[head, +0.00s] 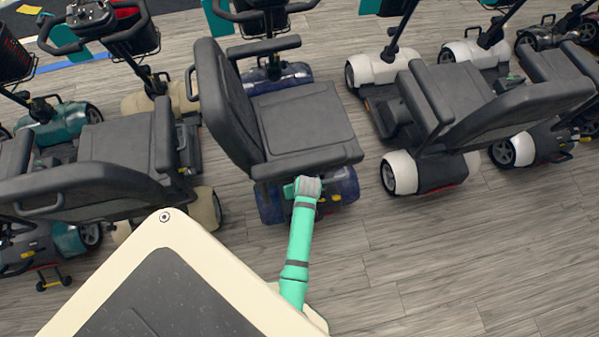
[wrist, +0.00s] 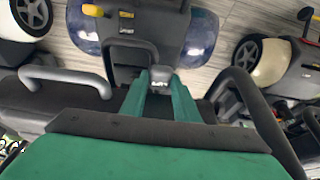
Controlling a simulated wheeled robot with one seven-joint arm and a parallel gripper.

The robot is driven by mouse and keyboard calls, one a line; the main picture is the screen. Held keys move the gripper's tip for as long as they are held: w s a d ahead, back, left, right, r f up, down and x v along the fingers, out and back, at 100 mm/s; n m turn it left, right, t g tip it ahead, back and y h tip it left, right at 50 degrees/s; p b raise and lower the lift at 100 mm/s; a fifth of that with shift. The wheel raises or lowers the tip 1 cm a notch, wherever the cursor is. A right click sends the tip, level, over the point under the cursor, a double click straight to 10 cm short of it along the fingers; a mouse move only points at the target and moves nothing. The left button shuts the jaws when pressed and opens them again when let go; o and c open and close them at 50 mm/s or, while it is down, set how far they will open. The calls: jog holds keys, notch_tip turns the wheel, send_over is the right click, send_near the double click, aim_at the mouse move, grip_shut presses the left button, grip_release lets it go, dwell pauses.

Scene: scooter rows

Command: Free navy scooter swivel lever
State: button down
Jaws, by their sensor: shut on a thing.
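The navy scooter (head: 276,74) stands in the middle of the head view. Its black seat (head: 302,118) is turned with the backrest to the left. In the wrist view its navy fenders (wrist: 200,35) show at the top. My gripper (wrist: 163,78) has its two green fingers closed around a small grey knob, which looks like the end of the swivel lever (wrist: 161,72) under the seat. In the head view my gripper (head: 297,187) is at the seat's near edge, and the seat hides the lever there.
A white scooter (head: 400,172) stands to the right. A beige scooter (head: 205,209) and a teal scooter (head: 67,238) stand to the left. In the wrist view, yellow parts (wrist: 92,10) sit on the navy scooter's rear. Bare wood floor (head: 440,270) lies at lower right.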

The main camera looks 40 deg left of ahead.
jog(key=shift+w+a+r, duration=0.25)
jog(key=shift+a+r, duration=0.05)
jog(key=shift+a, duration=0.1)
jog(key=c, duration=1.4)
grip_release()
jog(key=shift+o, duration=0.2)
jog(key=shift+d+f, duration=0.1)
jog(key=shift+s, duration=0.1)
jog(key=shift+d, duration=0.1)
jog(key=v, duration=0.7)
jog(key=shift+r, duration=0.2)
jog(key=shift+s, duration=0.15)
